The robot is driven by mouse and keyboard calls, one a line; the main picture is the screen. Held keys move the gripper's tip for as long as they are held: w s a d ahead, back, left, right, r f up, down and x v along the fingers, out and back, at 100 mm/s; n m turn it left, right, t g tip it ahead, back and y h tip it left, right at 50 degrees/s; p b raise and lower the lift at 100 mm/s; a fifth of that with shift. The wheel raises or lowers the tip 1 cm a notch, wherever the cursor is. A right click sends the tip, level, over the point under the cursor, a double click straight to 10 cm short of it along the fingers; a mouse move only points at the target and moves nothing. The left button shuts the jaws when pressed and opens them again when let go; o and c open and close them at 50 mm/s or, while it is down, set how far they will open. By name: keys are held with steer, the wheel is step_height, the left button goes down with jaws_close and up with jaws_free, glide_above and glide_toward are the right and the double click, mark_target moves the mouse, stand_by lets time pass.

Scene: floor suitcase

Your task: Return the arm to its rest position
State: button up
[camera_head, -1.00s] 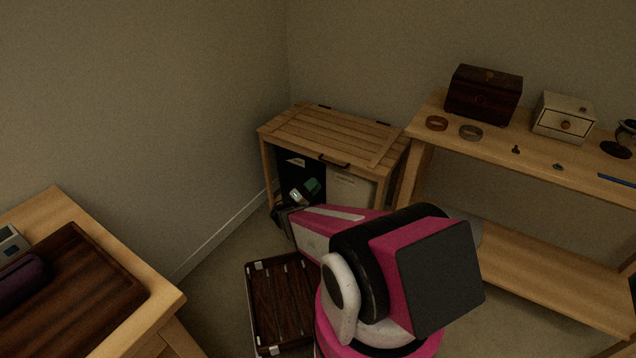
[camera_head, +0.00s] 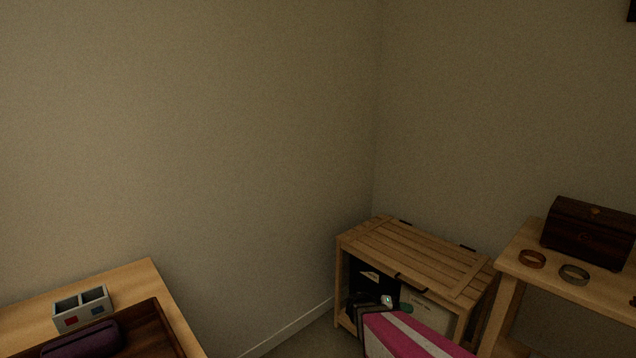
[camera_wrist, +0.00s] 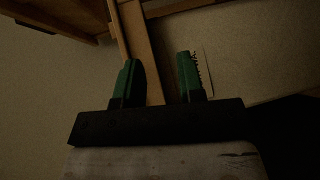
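My gripper (camera_wrist: 160,82) shows in the wrist view with its two green fingers apart and nothing between them. A wooden post stands behind the gap, and a wall fills much of the background. In the head view my pink and white arm enters at the bottom right. Its end, with my gripper (camera_head: 396,304), is in front of the open side of the slatted wooden cabinet (camera_head: 420,254). Most of the arm is cut off by the frame's lower edge.
A light table (camera_head: 135,277) at lower left bears a dark tray (camera_head: 165,328), a purple case (camera_head: 82,342) and a grey two-compartment box (camera_head: 82,308). A shelf (camera_head: 520,262) at right holds a dark chest (camera_head: 590,233) and two rings. The wall between is bare.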

steer(key=s+a+r+y, duration=0.2)
steer(key=a+y, duration=0.3)
steer(key=y, duration=0.3)
steer(key=s+a+r+n+t+y, duration=0.1)
steer(key=s+a+r+y, duration=0.1)
steer(key=a+r+y, duration=0.2)
steer(key=a+y, duration=0.2)
steer(key=y, duration=0.2)
steer(key=shift+s+a, duration=0.15)
steer(key=shift+a, duration=0.1)
